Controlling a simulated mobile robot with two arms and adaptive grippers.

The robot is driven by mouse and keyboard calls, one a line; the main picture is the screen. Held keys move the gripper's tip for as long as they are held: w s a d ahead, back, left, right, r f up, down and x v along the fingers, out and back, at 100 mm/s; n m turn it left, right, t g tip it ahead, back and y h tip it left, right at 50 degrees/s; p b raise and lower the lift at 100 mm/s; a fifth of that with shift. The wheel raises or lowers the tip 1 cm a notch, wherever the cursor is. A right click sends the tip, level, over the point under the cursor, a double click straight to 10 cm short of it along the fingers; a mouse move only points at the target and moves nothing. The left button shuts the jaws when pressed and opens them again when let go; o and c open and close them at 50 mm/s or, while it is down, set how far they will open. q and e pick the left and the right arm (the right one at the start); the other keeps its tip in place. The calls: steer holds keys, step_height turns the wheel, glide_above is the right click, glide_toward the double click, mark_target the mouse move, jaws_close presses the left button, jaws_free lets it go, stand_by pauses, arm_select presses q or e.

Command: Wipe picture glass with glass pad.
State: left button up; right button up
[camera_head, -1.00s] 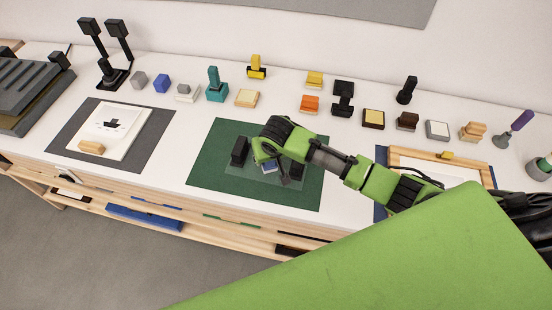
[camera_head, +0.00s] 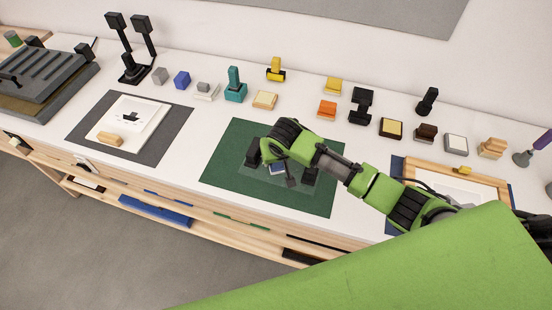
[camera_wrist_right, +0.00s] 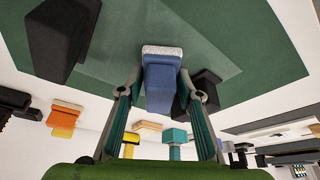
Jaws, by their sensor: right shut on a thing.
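The picture glass (camera_head: 250,181) is a clear sheet lying flat on a green mat (camera_head: 225,160). It also shows as a paler green area in the right wrist view (camera_wrist_right: 118,70). A black block stands at its left side (camera_head: 253,152) and another at its right (camera_head: 309,178). My right gripper (camera_head: 279,168) is over the glass, between the blocks. In the wrist view it is shut on the glass pad (camera_wrist_right: 160,82), a blue block with a white fuzzy face. Whether that face touches the glass I cannot tell. My left gripper is not in view.
A grey mat (camera_head: 170,150) with a small picture and wooden block lies to the left. A wooden frame (camera_head: 420,170) lies to the right, partly behind my arm. Several pads, blocks and stamps line the back of the white table. Bare tabletop separates the mats.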

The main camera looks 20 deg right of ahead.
mark_target(258, 157)
steer(key=shift+a+f, duration=0.1)
steer(key=shift+f, duration=0.05)
stand_by(0.3)
steer(key=shift+w+a, duration=0.2)
steer(key=shift+a, duration=0.25)
steer(key=shift+w+a, duration=0.2)
steer(key=shift+a, duration=0.35)
steer(key=shift+w+a, duration=0.1)
steer(key=shift+w+a, duration=0.4)
steer(key=shift+a, duration=0.2)
steer(key=shift+w+a, duration=0.65)
steer(key=shift+a, duration=0.05)
steer(key=shift+r, duration=0.2)
steer(key=shift+d, duration=0.1)
